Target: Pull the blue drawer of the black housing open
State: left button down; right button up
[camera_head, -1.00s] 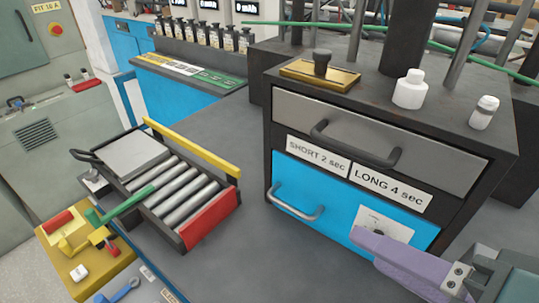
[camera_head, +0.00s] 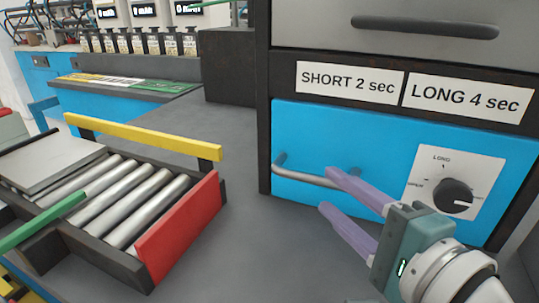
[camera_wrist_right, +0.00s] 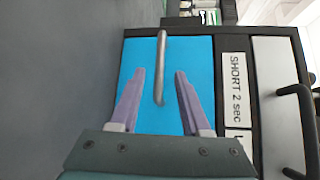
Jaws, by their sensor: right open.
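The black housing (camera_head: 263,130) stands at the right in the head view, with a blue drawer (camera_head: 370,138) below a grey one. The blue drawer appears shut. Its silver bar handle (camera_head: 305,177) is on the left part of its front and also shows in the right wrist view (camera_wrist_right: 161,65). My right gripper (camera_head: 325,190) is open in front of the blue drawer. In the wrist view its two purple fingers lie on either side of the handle's line, with the handle's near end between the fingertips. I cannot tell whether they touch it. My left gripper is out of view.
A roller tray (camera_head: 125,260) with a yellow rail and a red end plate lies on the grey table at the left. A dial (camera_head: 455,195) sits on the drawer front, right of the handle. The table between tray and housing is clear.

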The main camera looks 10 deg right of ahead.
aim_at(317, 182)
jog(key=x, duration=0.6)
jog(key=shift+a+b, duration=0.1)
jog(key=shift+b, duration=0.3)
jog(key=shift+s, duration=0.1)
grip_shut()
dwell(0.8)
